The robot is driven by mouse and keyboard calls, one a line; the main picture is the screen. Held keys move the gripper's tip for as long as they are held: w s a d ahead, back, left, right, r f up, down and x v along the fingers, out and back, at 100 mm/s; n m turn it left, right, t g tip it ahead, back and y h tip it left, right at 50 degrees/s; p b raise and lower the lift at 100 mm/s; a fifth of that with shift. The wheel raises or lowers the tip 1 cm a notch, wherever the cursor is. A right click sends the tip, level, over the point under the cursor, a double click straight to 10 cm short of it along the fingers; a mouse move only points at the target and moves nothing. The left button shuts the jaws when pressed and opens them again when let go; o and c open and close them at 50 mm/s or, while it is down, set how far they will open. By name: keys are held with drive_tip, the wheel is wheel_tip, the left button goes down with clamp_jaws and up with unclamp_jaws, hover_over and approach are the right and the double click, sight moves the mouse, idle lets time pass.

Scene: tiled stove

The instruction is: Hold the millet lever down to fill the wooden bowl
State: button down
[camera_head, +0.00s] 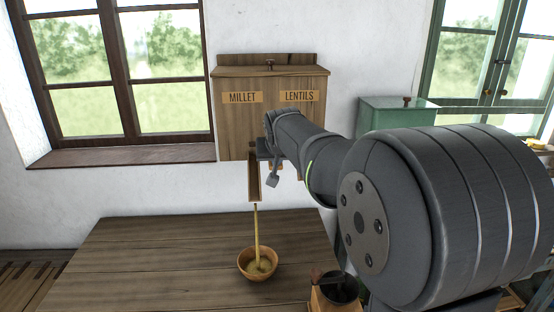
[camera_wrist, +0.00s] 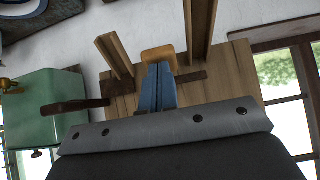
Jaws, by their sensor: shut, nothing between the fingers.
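The wooden dispenser (camera_head: 229,130) hangs on the wall, labelled MILLET and LENTILS. A thin yellow stream of millet (camera_head: 257,228) falls from the wooden chute (camera_head: 254,185) under it. The stream lands in the wooden bowl (camera_head: 243,267), which holds some millet. My gripper is at the dispenser's underside, mostly hidden behind my arm in the head view. In the wrist view my gripper (camera_wrist: 158,72) has its blue fingers together, with nothing between them. A light wooden end piece (camera_wrist: 158,53), seemingly the millet lever's, is right at the fingertips; exact contact is unclear.
The bowl stands on a dark plank table (camera_head: 150,262), clear to its left. A box-shaped grinder (camera_head: 330,292) stands right of the bowl, near my arm. A green box (camera_head: 390,118) is to the right of the dispenser. In the wrist view, a dark bar (camera_wrist: 75,107) lies left of the fingers.

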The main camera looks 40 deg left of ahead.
drive_tip(key=shift+s+f, duration=0.1)
drive_tip(key=shift+f, duration=0.4)
drive_tip(key=v, duration=1.3)
drive_tip(key=shift+d+r, duration=0.2)
drive_tip(key=shift+r, duration=0.1)
